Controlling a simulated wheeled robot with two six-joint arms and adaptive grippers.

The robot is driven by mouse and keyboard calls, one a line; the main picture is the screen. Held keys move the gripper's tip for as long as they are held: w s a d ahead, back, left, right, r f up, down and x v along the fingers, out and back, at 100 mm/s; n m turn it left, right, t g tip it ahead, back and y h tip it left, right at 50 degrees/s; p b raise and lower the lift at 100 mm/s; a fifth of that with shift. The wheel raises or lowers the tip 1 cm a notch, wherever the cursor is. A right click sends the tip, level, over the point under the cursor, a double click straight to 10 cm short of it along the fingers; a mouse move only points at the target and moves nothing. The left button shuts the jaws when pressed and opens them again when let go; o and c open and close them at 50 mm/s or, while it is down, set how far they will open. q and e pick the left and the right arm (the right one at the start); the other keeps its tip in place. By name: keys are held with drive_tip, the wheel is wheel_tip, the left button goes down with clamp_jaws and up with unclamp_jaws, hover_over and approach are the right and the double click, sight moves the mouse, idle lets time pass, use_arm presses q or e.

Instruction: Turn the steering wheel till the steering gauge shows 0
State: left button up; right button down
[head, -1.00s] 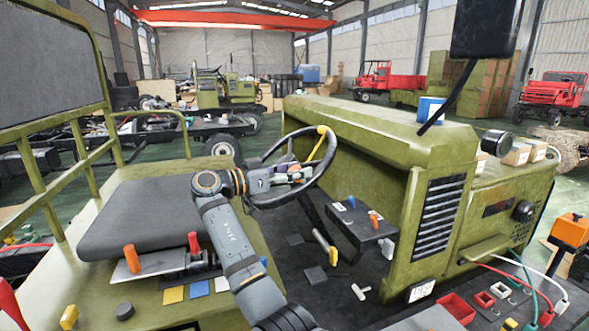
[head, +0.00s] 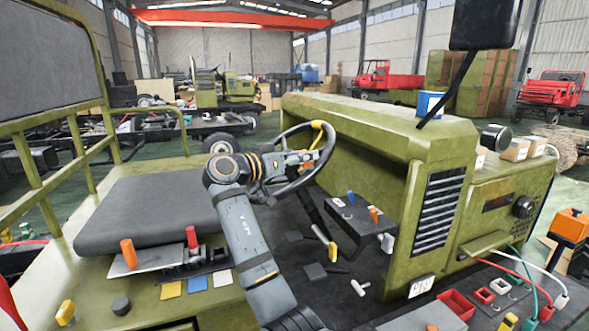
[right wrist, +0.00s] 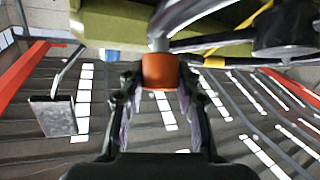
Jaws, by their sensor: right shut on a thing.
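The steering wheel (head: 333,143) has a dark rim with a yellow section at its top, and stands between the seat and the green hood. My right gripper (head: 312,158) is at the wheel's right side. In the right wrist view, its two fingers (right wrist: 161,98) are shut on an orange knob (right wrist: 160,71) joined to the wheel, whose spokes and dark hub (right wrist: 285,30) show above and to the right. The knob is hidden by the gripper in the head view. I cannot make out a steering gauge reading. My left gripper is not in view.
A dark seat (head: 150,215) lies left of the wheel. A small box with levers (head: 358,220) stands below and right of it. The green hood (head: 385,125) rises close behind. Orange and red levers (head: 128,252) stand by the seat.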

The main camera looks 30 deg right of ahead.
drive_tip(key=d+r+n+t, duration=0.2)
drive_tip(key=shift+d+n+y, duration=0.35)
drive_tip(key=shift+n+y, duration=0.05)
drive_tip(key=shift+w+d+r+n+t, duration=0.2)
drive_tip(key=shift+w+d+n+t, duration=0.05)
drive_tip(key=shift+d+n+t, duration=0.25)
drive_tip(key=c, duration=0.9)
unclamp_jaws()
drive_tip(key=shift+c, duration=0.2)
